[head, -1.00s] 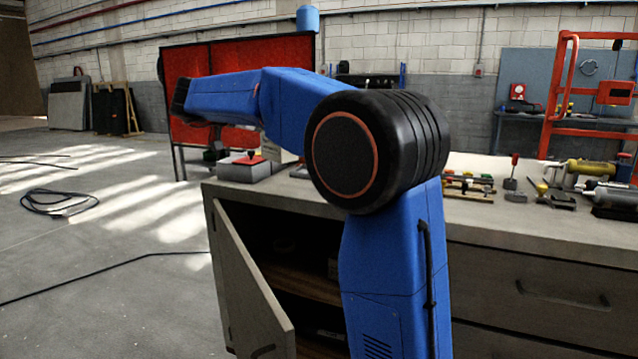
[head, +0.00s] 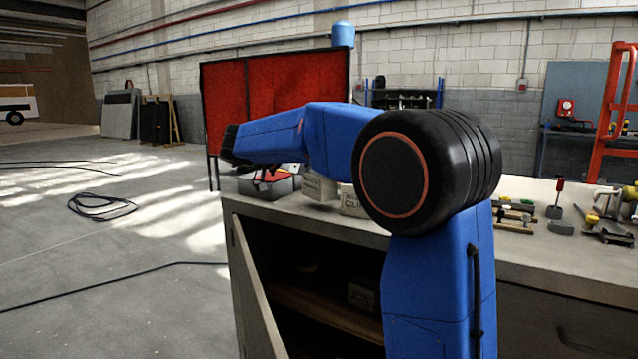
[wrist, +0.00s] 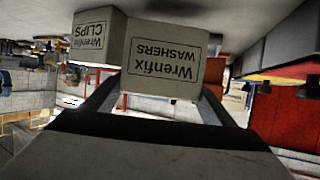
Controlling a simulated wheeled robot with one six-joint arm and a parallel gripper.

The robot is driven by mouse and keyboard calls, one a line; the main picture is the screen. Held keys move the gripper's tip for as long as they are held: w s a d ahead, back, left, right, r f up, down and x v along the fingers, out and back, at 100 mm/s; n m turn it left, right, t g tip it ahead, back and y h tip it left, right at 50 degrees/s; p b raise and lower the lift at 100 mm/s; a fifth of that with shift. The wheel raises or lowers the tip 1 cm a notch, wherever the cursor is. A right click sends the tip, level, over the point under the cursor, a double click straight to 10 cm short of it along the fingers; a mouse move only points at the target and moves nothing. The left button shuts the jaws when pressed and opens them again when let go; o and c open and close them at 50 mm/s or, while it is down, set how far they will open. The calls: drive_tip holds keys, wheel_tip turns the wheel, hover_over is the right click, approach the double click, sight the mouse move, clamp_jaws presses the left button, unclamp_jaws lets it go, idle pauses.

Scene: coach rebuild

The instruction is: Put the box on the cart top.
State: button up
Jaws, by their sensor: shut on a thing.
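A cardboard box marked Wrenfix WASHERS (wrist: 165,60) stands between the fingers of my gripper (wrist: 160,92) in the wrist view, its print upside down. My gripper is shut on it. A second box, marked Wrenfix CLIPS (wrist: 92,42), is beside it. In the head view, two pale boxes stand close together on the workbench, a left one (head: 318,187) and a right one (head: 351,203). My blue forearm passes above them and hides most of my gripper. I cannot tell whether the held box is clear of the bench. I cannot make out a cart top.
The workbench (head: 545,262) has an open cabinet door (head: 258,300) at its left front. A grey case with red on top (head: 268,182) sits at its left end. Tools (head: 558,205) lie to the right. A red screen (head: 275,105) stands behind. Floor at left is open, with cables (head: 100,206).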

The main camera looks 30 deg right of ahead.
sight(311, 180)
drive_tip(key=shift+f, duration=1.4)
drive_tip(key=shift+f, duration=0.15)
drive_tip(key=o, duration=1.1)
drive_tip(key=shift+a+r, duration=0.15)
drive_tip(key=shift+r, duration=0.05)
drive_tip(key=v, duration=1.1)
drive_tip(key=shift+a+r, duration=0.15)
drive_tip(key=shift+a, duration=0.2)
drive_tip(key=shift+s, duration=0.1)
